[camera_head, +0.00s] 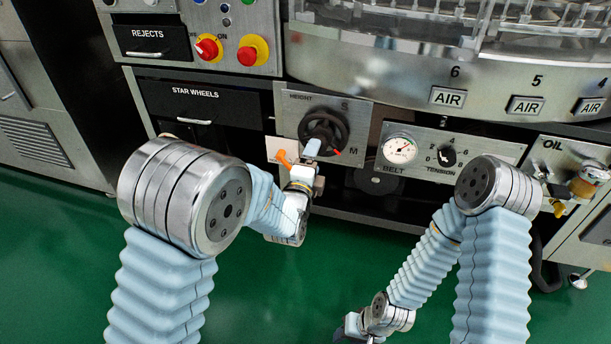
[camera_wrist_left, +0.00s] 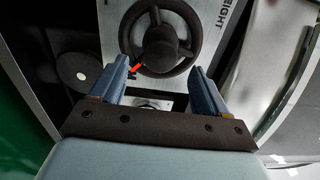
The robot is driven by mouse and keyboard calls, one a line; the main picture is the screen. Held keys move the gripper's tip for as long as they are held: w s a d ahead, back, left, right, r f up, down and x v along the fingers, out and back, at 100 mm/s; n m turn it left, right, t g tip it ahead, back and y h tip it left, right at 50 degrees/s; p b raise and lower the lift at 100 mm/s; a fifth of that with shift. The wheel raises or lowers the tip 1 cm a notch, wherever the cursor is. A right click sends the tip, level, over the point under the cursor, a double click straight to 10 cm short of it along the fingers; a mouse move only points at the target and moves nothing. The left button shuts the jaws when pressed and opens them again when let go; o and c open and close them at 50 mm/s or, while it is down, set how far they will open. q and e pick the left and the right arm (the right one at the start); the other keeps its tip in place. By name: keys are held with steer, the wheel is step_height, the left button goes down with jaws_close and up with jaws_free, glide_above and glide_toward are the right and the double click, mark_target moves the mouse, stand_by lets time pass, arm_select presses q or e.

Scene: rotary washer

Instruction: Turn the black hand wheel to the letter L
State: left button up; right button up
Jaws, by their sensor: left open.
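The black hand wheel (camera_head: 335,125) sits on a grey panel marked HEIGHT, with the letter S at its upper right and M at its lower right. Its red pointer (camera_head: 337,152) points to the lower right, near M. The letter L is not visible. In the left wrist view the wheel (camera_wrist_left: 158,45) lies just ahead of my left gripper (camera_wrist_left: 160,82), whose fingers are apart at the wheel's near side, with nothing clearly held. In the head view the left gripper (camera_head: 312,149) overlaps the wheel's lower rim; contact cannot be told. My right gripper's fingers are out of view.
The BELT gauge (camera_head: 399,149) and TENSION knob (camera_head: 446,156) are to the right. The STAR WHEELS drawer (camera_head: 200,104) and red-yellow knobs (camera_head: 252,50) are to the left and above. Green floor (camera_head: 60,260) is open in front.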

arm_select(q)
steer(key=v, duration=0.8)
steer(key=shift+s, duration=0.2)
